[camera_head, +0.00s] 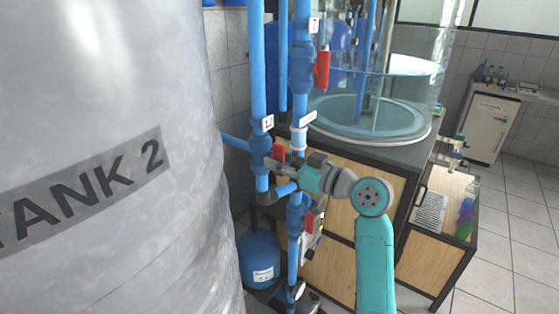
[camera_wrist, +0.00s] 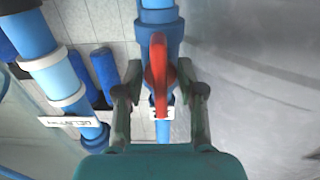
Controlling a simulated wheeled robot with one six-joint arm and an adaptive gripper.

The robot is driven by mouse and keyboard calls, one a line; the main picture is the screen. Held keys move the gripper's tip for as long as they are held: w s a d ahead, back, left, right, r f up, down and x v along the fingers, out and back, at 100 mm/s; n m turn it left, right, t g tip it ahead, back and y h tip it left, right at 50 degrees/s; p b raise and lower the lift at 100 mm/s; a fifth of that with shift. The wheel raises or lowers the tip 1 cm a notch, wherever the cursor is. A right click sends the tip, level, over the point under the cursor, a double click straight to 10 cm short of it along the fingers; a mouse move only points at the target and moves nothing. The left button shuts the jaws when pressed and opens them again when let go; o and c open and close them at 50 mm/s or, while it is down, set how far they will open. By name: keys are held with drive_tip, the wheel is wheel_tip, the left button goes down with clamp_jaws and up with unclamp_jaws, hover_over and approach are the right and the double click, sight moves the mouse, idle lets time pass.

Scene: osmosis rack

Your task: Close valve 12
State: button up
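A red valve handle (camera_head: 278,152) sits on a blue vertical pipe beside the grey tank. In the wrist view the red handle (camera_wrist: 157,62) points along the blue pipe (camera_wrist: 158,14). My gripper (camera_head: 283,165) is at this handle. Its fingers (camera_wrist: 159,74) stand apart on either side of the handle, with gaps showing, so it is open around it. A small white tag (camera_wrist: 162,113) shows behind the handle, partly covered, and another tag (camera_head: 268,122) is on the pipe just above. I cannot read a valve number on either.
The big tank marked TANK 2 (camera_head: 120,110) fills the left. Other red handles are above (camera_head: 322,68) and below (camera_head: 309,222) on the neighbouring pipe (camera_head: 299,130). A wooden cabinet (camera_head: 345,160) with a clear cylinder stands behind. Tiled floor (camera_head: 510,250) is free at right.

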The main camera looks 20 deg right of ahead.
drive_tip(key=shift+c, duration=0.2)
clamp_jaws()
drive_tip(key=shift+m, duration=0.3)
drive_tip(key=m, duration=0.3)
drive_tip(key=shift+m, duration=0.3)
drive_tip(key=m, duration=0.4)
drive_tip(key=shift+m, duration=0.3)
drive_tip(key=m, duration=0.4)
drive_tip(key=shift+m, duration=2.5)
